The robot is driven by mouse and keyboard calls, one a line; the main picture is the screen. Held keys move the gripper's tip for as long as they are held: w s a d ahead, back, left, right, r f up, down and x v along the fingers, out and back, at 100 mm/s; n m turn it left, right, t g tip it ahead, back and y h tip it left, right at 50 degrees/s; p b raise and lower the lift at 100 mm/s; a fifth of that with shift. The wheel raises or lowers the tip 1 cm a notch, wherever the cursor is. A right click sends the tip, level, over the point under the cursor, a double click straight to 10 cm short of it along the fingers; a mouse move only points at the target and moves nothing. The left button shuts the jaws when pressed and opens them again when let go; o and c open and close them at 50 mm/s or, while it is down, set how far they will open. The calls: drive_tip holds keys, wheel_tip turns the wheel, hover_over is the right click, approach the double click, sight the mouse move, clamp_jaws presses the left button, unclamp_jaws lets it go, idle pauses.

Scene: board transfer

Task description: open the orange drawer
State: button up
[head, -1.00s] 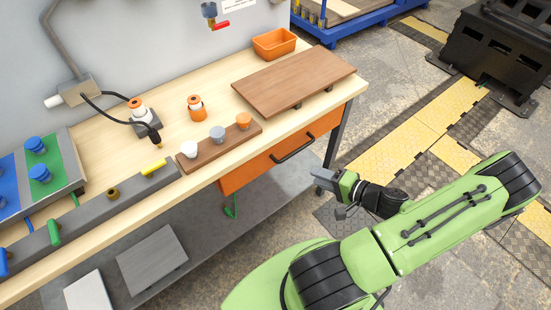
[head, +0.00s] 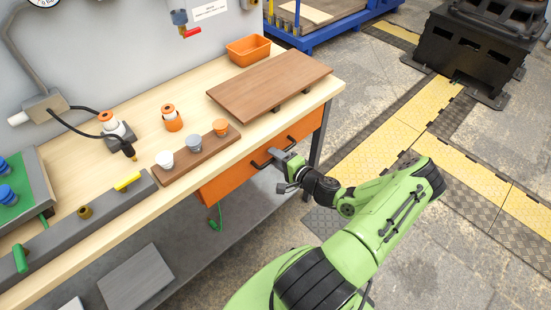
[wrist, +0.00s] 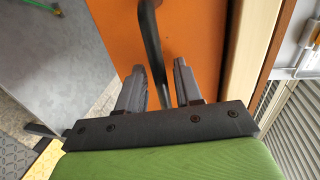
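The orange drawer (head: 220,183) sits under the front edge of the wooden table and looks shut. Its dark bar handle (head: 262,163) is partly hidden by my gripper (head: 277,160) in the head view. In the wrist view the orange drawer front (wrist: 188,35) fills the upper middle. The dark handle (wrist: 151,40) runs down between the two fingers of my gripper (wrist: 164,80). The fingers are apart, one on each side of the handle, with a gap visible on both sides.
On the wooden table (head: 85,140) are a brown board (head: 270,84), an orange bin (head: 248,49), and a rack with white, grey and orange knobs (head: 198,158). A grey shelf (head: 180,255) lies below.

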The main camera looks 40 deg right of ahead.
drive_tip(key=shift+w, duration=0.35)
drive_tip(key=shift+c, duration=0.5)
clamp_jaws()
drive_tip(key=shift+s, duration=0.15)
